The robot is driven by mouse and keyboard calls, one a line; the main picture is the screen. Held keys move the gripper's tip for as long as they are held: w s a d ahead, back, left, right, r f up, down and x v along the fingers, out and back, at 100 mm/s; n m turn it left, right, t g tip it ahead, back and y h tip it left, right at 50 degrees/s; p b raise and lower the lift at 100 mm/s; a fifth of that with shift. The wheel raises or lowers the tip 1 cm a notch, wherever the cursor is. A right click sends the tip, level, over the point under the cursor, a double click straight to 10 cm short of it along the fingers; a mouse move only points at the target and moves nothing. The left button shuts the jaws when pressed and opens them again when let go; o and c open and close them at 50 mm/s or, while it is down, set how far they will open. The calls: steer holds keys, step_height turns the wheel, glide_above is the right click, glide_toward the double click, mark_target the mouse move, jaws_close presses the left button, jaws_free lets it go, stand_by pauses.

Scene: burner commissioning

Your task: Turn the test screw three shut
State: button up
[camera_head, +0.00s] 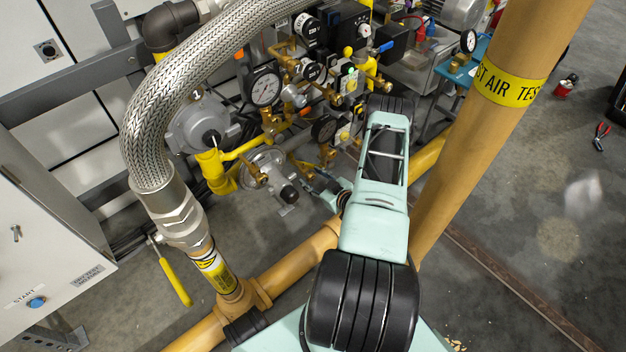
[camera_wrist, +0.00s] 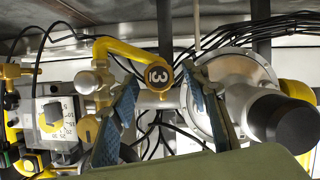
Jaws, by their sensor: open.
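My gripper is open, with one blue-padded finger on each side of the cap. I see no clear contact. In the head view my arm hides much of the work spot, and the cap cannot be made out.
A grey round housing (camera_wrist: 235,85) with a black knob is close to the right finger. A yellow pipe (camera_wrist: 118,48) and a grey dial box (camera_wrist: 58,118) lie left. In the head view a braided hose (camera_head: 150,105), a pressure gauge (camera_head: 264,87) and a brown pipe (camera_head: 490,130) surround my arm.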

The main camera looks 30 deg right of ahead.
steer(key=shift+c, duration=0.7)
steer(key=c, duration=1)
steer(key=m+y, duration=0.2)
steer(key=m, duration=0.1)
steer(key=shift+d, duration=0.3)
steer(key=m+y, duration=0.2)
steer(key=shift+d+f+m, duration=0.1)
steer(key=shift+m, duration=0.2)
steer(key=m+y, duration=0.2)
steer(key=m, duration=0.1)
steer(key=shift+d+f, duration=0.1)
steer(key=shift+f, duration=0.05)
steer(key=m+t+y, duration=0.1)
steer(key=m, duration=0.2)
steer(key=shift+f+y, duration=0.1)
steer(key=shift+y, duration=0.2)
steer(key=shift+w+m, duration=0.1)
steer(key=shift+m, duration=0.3)
